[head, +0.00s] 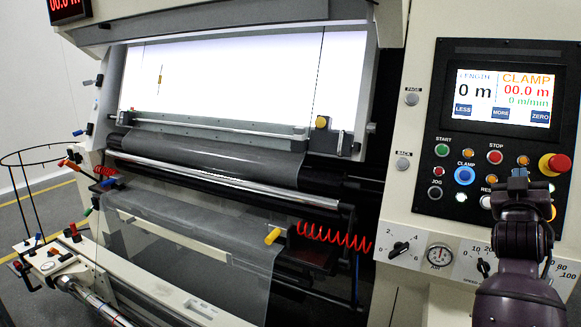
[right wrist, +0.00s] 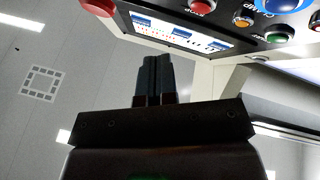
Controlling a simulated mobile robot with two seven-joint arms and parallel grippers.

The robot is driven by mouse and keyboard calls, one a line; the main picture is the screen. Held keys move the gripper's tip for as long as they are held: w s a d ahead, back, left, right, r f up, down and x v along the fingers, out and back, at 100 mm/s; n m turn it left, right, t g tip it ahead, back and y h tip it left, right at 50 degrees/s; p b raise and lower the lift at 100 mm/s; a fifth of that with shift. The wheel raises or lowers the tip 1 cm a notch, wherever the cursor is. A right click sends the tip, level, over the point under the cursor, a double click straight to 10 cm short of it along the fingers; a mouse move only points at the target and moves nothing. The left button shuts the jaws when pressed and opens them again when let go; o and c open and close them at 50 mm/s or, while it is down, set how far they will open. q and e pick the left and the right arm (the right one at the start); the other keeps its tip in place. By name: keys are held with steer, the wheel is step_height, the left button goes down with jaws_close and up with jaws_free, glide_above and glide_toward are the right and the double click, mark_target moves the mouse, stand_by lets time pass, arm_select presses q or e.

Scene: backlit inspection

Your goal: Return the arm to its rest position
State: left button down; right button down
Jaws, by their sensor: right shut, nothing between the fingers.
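My right gripper (head: 517,184) is in front of the machine's control panel (head: 426,160), at the lower right of the head view. Its fingers are shut with nothing between them, and it hides part of the lower button row. In the right wrist view the closed fingers of the right gripper (right wrist: 153,78) point up toward the panel's edge, apart from the buttons. The blue CLAMP button (head: 464,176) shows to the left of the gripper. My left gripper is not in the head view.
The screen (head: 502,96) reads 0 m and CLAMP. A red stop button (head: 555,164) and a speed dial (head: 484,267) lie close to my right arm. The backlit window (head: 230,75) and rollers (head: 220,182) fill the left. A wire basket (head: 40,155) stands far left.

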steer(key=a+f+n+t+y, duration=0.25)
steer(key=a+f+y, duration=0.45)
steer(key=a+f, duration=0.35)
steer(key=s+a+f+n+g+y, duration=0.1)
steer(key=s+a+f+g+y, duration=0.2)
steer(key=f, duration=0.5)
steer(key=s+a+f+n+y, duration=0.1)
steer(key=s+a+f+y, duration=0.2)
steer(key=f, duration=0.6)
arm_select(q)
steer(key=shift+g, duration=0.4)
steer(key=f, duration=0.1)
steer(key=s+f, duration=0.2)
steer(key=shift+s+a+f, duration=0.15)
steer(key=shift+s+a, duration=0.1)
arm_select(e)
steer(key=s+a+f+g, duration=0.2)
steer(key=s+f+g, duration=0.1)
steer(key=s+f, duration=0.7)
steer(key=s+a+f+g, duration=0.3)
steer(key=s+f, duration=0.7)
steer(key=s, duration=0.4)
steer(key=shift+s, duration=0.4)
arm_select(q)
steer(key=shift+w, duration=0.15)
